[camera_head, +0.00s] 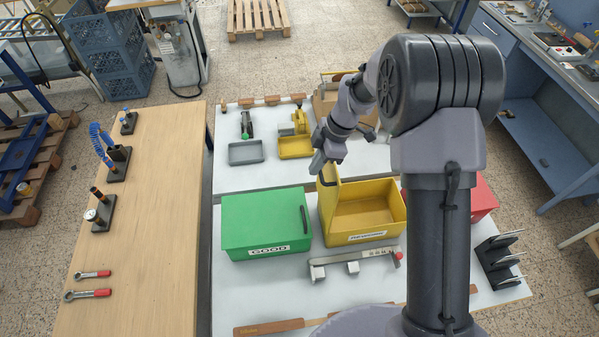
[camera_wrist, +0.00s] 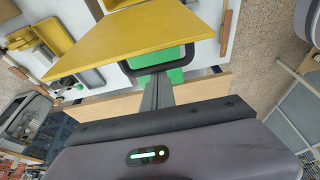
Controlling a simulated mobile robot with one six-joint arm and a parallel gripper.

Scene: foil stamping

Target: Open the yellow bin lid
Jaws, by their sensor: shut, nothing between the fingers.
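The yellow bin (camera_head: 368,228) stands on the white table, and its inside shows from above. Its yellow lid (camera_head: 330,200) is swung up and stands about upright along the left side of the bin. The lid also fills the upper left of the wrist view (camera_wrist: 120,50), with its black handle (camera_wrist: 129,68) on the edge. My gripper (camera_head: 319,170) is at the upper part of the raised lid, by the handle. In the wrist view my gripper's fingers (camera_wrist: 157,82) are together and reach to the handle loop; I cannot tell if they touch it.
A closed green bin (camera_head: 262,215) stands to the left, and a red bin (camera_head: 483,198) is partly hidden behind my arm. A metal bar fixture (camera_head: 353,264) lies in front of the yellow bin. A black rack (camera_head: 497,262) stands at the right.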

